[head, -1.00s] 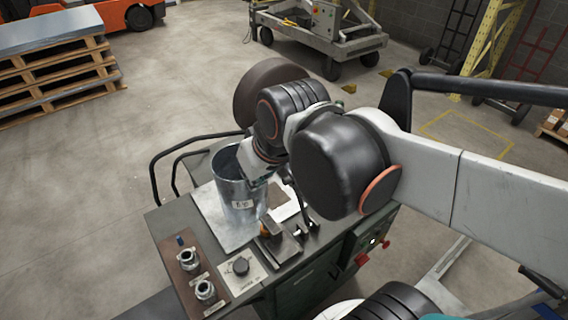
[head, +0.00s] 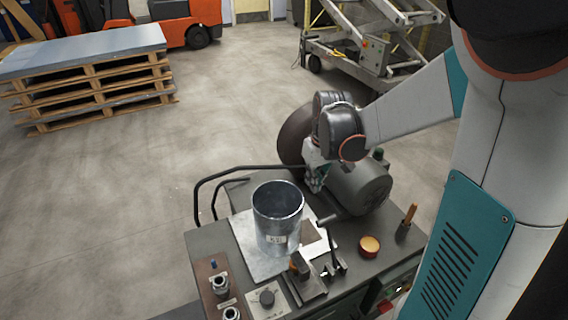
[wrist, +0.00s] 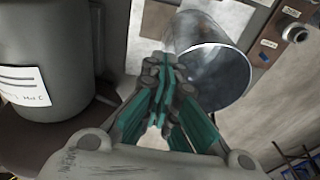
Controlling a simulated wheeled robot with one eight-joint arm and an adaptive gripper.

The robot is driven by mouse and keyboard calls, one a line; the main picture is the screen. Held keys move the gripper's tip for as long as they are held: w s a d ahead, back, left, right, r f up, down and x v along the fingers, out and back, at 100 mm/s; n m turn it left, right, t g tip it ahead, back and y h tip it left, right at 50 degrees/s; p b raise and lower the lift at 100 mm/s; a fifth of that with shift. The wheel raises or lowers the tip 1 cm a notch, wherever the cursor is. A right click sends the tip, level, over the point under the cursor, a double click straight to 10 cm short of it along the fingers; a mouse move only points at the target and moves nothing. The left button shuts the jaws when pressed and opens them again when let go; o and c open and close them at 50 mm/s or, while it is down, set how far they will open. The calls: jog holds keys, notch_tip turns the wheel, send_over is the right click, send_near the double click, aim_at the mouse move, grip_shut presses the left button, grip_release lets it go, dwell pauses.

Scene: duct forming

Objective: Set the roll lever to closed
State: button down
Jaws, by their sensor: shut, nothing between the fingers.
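I cannot tell for certain which part is the roll lever. An upright wooden-handled rod (head: 408,220) stands at the bench's right end, and a small grey bar (head: 330,219) sticks out beside the motor. My gripper (head: 316,182) is above the back of the bench, beside the grey motor (head: 362,188) and behind the open metal cylinder (head: 277,228). In the wrist view my gripper's teal-padded fingers (wrist: 160,78) are together and empty. They overlap the cylinder's near edge (wrist: 215,72) in the picture; contact cannot be told.
The bench (head: 215,238) carries a dial plate (head: 268,299), a clamp-like block (head: 305,285), a round amber-topped piece (head: 369,246) and metal fittings (head: 220,284). A bent rail (head: 200,195) edges its back left. Pallets (head: 95,85) stand far left; the floor between is clear.

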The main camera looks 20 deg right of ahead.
notch_tip(320, 180, down, 11)
jog(key=w+d+b, duration=0.2)
jog(key=b, duration=0.1)
jog(key=s, duration=0.2)
jog(key=s+r, duration=0.1)
jog(key=s, duration=0.1)
jog(key=shift+s+a+r+b, duration=0.1)
jog(key=shift+s+a+b, duration=0.1)
jog(key=shift+b, duration=0.15)
